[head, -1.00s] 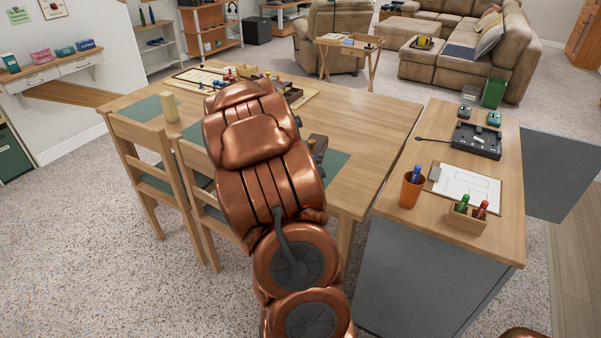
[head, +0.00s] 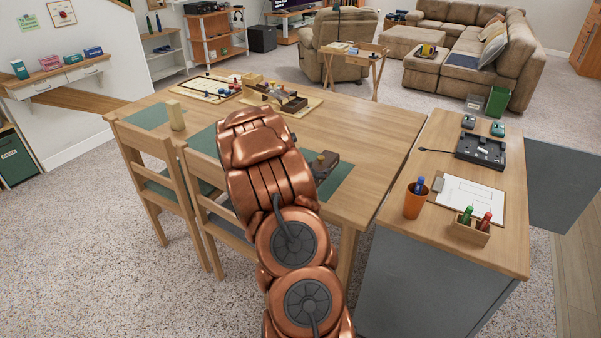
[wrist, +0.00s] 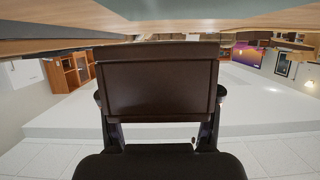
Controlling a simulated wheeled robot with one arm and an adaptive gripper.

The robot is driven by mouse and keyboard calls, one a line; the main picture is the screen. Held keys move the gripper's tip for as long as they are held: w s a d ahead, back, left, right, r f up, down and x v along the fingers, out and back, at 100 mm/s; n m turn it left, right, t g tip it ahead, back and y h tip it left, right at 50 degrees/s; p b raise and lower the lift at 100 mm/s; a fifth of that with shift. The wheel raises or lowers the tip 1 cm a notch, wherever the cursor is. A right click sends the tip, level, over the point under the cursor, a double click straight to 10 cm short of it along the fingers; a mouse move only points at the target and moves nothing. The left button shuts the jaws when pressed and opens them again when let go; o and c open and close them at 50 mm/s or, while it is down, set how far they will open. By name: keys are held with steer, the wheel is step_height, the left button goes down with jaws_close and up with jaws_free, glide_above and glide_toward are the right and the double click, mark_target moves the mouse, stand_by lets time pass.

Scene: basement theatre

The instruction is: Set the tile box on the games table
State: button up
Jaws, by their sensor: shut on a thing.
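The tile box (wrist: 158,92) is a dark brown block that fills the middle of the wrist view. My gripper (wrist: 160,105) is shut on it, with a finger along each side. The wrist picture is upside down, so the wooden table surface and a strip of green mat show at its top, close to the box. In the head view my arm covers the gripper and most or all of the box. The games table (head: 370,122) is light wood with green mats. A small dark brown item (head: 325,163) shows just right of my arm over a mat; I cannot tell whether it is part of the held box.
Board games (head: 205,88) and a dark game tray (head: 285,100) occupy the table's far side. Chairs (head: 150,160) stand at the near left side. A side desk (head: 405,240) with an orange cup (head: 416,200) and clipboard stands at right. The table's right part is clear.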

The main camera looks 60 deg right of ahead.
steer(key=w, duration=0.2)
steer(key=w+p, duration=0.1)
steer(key=w, duration=0.3)
steer(key=shift+a+f, duration=0.25)
steer(key=shift+f, duration=0.1)
steer(key=shift+f+p, duration=0.6)
steer(key=shift+f, duration=1.1)
steer(key=shift+f, duration=0.2)
steer(key=o, duration=1.4)
